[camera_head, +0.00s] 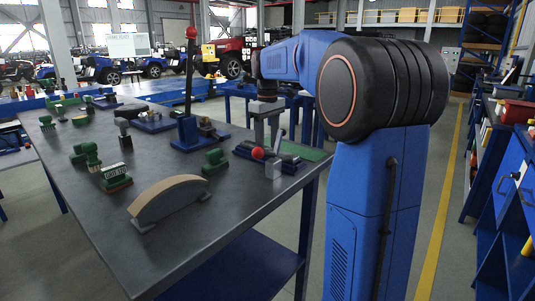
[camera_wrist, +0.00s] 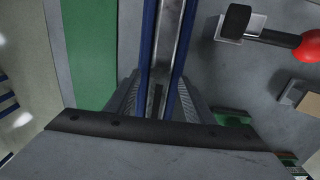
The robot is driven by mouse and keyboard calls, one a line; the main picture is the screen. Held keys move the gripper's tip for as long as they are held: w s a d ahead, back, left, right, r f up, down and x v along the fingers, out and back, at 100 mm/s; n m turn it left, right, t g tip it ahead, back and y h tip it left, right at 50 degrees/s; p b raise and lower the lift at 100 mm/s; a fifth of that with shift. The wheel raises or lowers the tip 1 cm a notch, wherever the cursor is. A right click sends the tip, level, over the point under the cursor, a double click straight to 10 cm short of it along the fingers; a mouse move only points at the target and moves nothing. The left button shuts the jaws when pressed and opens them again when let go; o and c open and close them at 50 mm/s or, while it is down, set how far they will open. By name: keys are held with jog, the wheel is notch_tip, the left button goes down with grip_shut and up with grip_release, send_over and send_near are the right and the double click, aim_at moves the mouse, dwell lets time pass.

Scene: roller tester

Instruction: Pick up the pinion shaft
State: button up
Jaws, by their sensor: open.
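I cannot tell for certain which thing is the pinion shaft. My gripper (camera_head: 265,138) hangs low over the right part of the grey workbench (camera_head: 235,200). In the wrist view, my gripper (camera_wrist: 160,98) is open, with its two grey fingers on either side of a long grey metal bar or channel edged by blue rails (camera_wrist: 147,40). I cannot tell whether the fingers touch it. The blue-based fixture (camera_head: 286,167) in the head view lies below my gripper. A red ball knob (camera_wrist: 309,46) on a dark rod shows to the right in the wrist view.
A green strip (camera_wrist: 92,50) lies left of the rails. A black roller (camera_wrist: 236,20) on a grey block is at upper right. On the bench, a tall post with a red knob (camera_head: 191,33), a curved brown-topped piece (camera_head: 167,197) and several green parts stand around. The front bench surface is mostly bare.

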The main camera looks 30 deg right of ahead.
grip_shut()
jog(key=shift+r, duration=0.1)
